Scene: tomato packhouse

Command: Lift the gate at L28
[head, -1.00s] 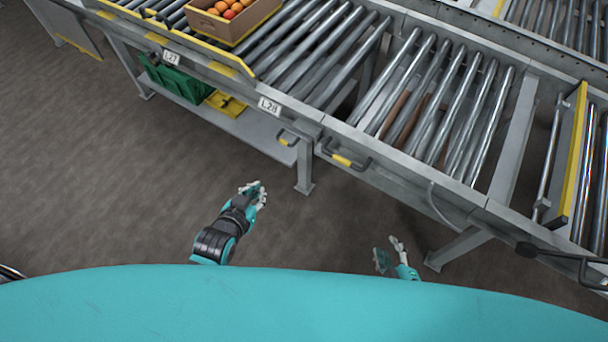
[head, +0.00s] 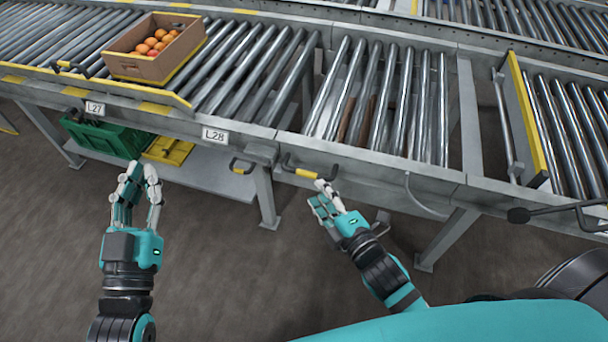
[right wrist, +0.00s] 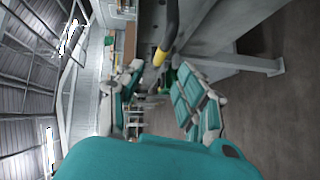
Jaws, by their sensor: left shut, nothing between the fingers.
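The roller gate (head: 385,105) lies flat in the conveyor line, right of the L28 label (head: 215,135). Its front rail carries a black handle with a yellow grip (head: 305,172). My right gripper (head: 322,192) is open just in front of and below this handle. In the right wrist view the yellow grip (right wrist: 166,45) shows just beyond and between the spread fingers (right wrist: 155,95), and I see no finger closed around it. My left gripper (head: 138,178) is shut and empty, in front of the conveyor below the L27 label (head: 94,108).
A smaller handle (head: 241,166) sits left of the gate handle. A carton of tomatoes (head: 150,62) stands on the rollers at the left. A green crate (head: 105,138) and a yellow crate (head: 168,150) are on the shelf below. A conveyor leg (head: 266,200) stands near my right gripper.

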